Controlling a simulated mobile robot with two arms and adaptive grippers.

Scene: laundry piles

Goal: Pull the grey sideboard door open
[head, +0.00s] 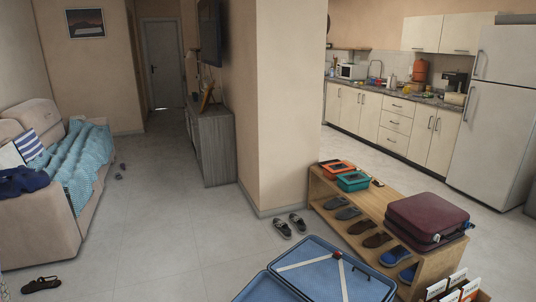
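The grey sideboard (214,146) stands against the wall beyond the middle of the room, left of the wide beige pillar. I see its wood-grain end panel clearly. Its front faces left and shows only at a steep angle, so I cannot make out the separate doors or handles, and no door stands visibly out from it. Neither of my grippers is in view.
A beige sofa (62,222) with a blue blanket stands left. The open blue suitcase (318,276) and wooden shoe bench (340,192) are front right. Sandals (290,227) lie by the pillar, a dark shoe (41,284) front left. The floor between sofa and sideboard is mostly clear.

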